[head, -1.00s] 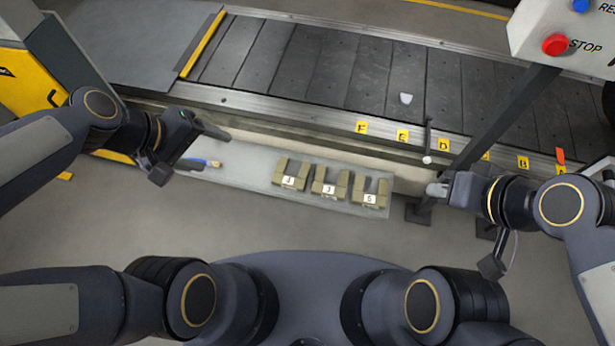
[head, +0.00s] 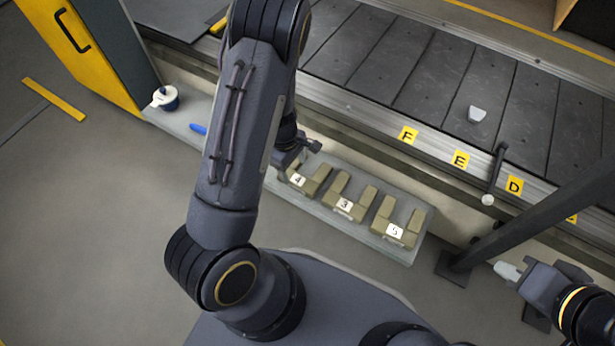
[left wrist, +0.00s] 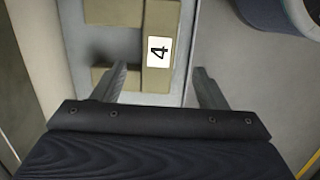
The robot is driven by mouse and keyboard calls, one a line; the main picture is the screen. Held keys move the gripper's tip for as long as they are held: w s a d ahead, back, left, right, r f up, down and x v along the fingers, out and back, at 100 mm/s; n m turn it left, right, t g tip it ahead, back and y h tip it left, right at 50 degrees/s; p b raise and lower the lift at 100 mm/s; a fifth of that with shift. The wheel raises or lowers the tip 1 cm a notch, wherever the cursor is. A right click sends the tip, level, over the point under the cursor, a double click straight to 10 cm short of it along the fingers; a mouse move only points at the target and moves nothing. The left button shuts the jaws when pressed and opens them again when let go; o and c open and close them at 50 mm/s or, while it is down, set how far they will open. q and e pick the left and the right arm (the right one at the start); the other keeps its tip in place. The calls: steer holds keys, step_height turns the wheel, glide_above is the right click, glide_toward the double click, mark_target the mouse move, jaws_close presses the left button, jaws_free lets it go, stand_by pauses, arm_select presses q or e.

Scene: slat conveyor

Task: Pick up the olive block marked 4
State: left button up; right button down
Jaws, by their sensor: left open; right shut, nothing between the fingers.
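The olive block marked 4 (head: 309,180) sits on the grey shelf at the left end of a row of olive blocks. It also shows in the left wrist view (left wrist: 161,20), its white label at the middle of the picture. My left gripper (left wrist: 158,78) is open, with its fingers pointing at the block and one finger on each side of the labelled part. I cannot tell how high it is above the block. In the head view my left arm hides part of the shelf and of the gripper. My right gripper (head: 508,271) is shut and empty at the right.
Olive blocks marked 3 (head: 349,197) and 5 (head: 397,222) stand on the same shelf (head: 405,252). The conveyor (head: 400,70) runs behind, with a dark post at the right.

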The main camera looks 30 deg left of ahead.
mark_target(298, 179)
arm_select(q)
steer(key=f+b, duration=0.1)
steer(key=f, duration=0.1)
steer(key=d+f+b, duration=0.1)
steer(key=f+b, duration=0.1)
steer(key=f, duration=0.1)
steer(key=shift+d+f+b, duration=0.1)
steer(key=shift+f+b, duration=0.1)
steer(key=shift+b, duration=0.1)
steer(key=shift+c, duration=0.3)
steer(key=shift+w+r, duration=0.1)
steer(key=c, duration=1.3)
steer(key=shift+r, duration=0.15)
